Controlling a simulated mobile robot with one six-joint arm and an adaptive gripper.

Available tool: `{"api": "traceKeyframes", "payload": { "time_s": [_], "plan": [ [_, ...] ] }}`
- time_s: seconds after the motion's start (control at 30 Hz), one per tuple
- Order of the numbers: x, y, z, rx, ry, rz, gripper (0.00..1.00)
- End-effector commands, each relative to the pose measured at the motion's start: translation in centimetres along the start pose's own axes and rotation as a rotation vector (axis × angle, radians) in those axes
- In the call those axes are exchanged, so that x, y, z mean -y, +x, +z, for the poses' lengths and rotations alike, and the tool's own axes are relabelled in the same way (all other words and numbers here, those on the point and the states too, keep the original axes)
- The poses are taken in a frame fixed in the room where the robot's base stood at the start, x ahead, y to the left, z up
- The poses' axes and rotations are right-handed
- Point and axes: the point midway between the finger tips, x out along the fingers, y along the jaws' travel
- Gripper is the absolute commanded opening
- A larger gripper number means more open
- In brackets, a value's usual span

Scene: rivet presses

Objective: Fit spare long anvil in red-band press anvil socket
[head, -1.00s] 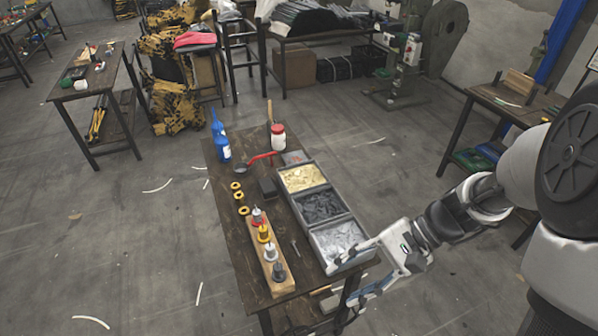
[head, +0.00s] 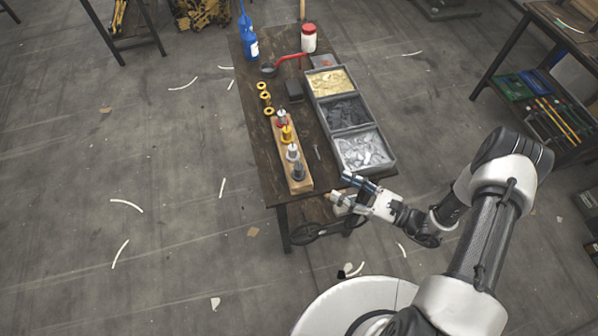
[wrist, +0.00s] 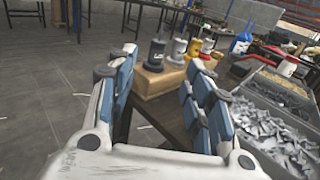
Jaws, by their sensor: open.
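A wooden block (head: 302,186) on the dark bench holds a row of upright pieces. They are a dark one nearest (head: 298,172), a silver one (head: 292,153), a yellow one (head: 286,134) and a silver one with red at its base (head: 281,117). I cannot tell which, if any, is the spare long anvil. My gripper (head: 342,190) is open and empty at the bench's near right corner. In the wrist view the block (wrist: 150,108) and dark piece (wrist: 155,56) show beyond the open jaws (wrist: 160,100).
Three joined grey bins (head: 392,165) with small parts line the bench's right side.

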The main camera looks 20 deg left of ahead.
Motion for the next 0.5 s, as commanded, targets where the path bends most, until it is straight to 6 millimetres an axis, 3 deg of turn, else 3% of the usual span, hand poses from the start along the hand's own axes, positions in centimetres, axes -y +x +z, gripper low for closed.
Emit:
{"api": "traceKeyframes", "payload": {
  "time_s": [0.3, 0.5],
  "plan": [
    [-0.2, 7.1, -0.1, -0.001, -0.002, 0.009, 0.47],
    [-0.1, 9.5, -0.1, -0.001, 0.000, 0.005, 0.47]
  ]
}}
